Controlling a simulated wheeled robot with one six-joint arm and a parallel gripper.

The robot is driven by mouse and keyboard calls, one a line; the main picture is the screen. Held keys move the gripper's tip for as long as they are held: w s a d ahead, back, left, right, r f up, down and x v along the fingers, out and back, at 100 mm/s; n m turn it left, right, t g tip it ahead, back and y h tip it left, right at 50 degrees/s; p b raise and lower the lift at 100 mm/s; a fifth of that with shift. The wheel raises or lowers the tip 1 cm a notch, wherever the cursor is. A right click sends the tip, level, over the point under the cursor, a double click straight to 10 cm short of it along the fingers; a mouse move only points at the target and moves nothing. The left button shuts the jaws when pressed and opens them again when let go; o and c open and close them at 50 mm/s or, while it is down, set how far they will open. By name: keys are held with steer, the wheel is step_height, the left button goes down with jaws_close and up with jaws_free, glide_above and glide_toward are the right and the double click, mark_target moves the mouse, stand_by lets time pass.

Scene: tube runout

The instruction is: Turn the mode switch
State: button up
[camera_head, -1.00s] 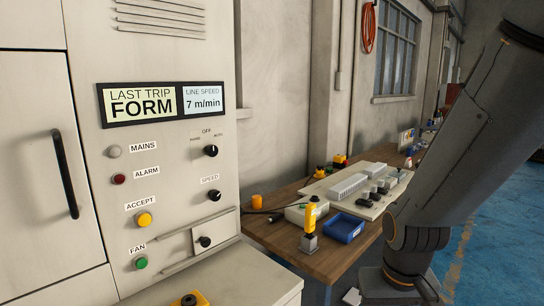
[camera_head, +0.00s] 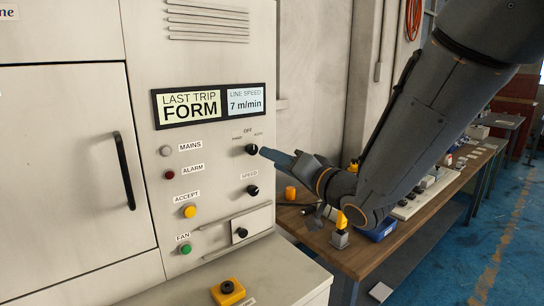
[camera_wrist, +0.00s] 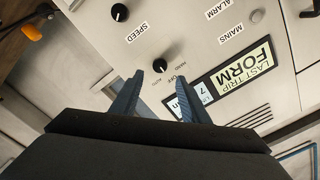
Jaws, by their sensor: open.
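The mode switch (camera_head: 252,149) is a black round knob on the cream panel, below the labels HAND, OFF and AUTO. It also shows in the wrist view (camera_wrist: 159,66), and its white mark seems to point toward AUTO. My gripper (camera_head: 266,153) is at the right of the knob in the head view, its fingers reaching toward it. In the wrist view my gripper (camera_wrist: 160,80) is open, with a blue-grey finger on either side and the knob just beyond the gap. I see no clear contact. The finger nearer the camera hides the other in the head view.
The speed knob (camera_head: 253,190) sits right below the switch. The display (camera_head: 209,105) is above, and lamps and buttons (camera_head: 189,211) are to the left. A workbench (camera_head: 365,258) with tools and a blue tray (camera_head: 379,231) stands right of the cabinet, under my arm.

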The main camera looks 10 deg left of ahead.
mark_target(254, 150)
steer(key=shift+b+x, duration=0.8)
steer(key=shift+x, duration=3.15)
steer(key=shift+c, duration=0.3)
steer(key=c, duration=0.7)
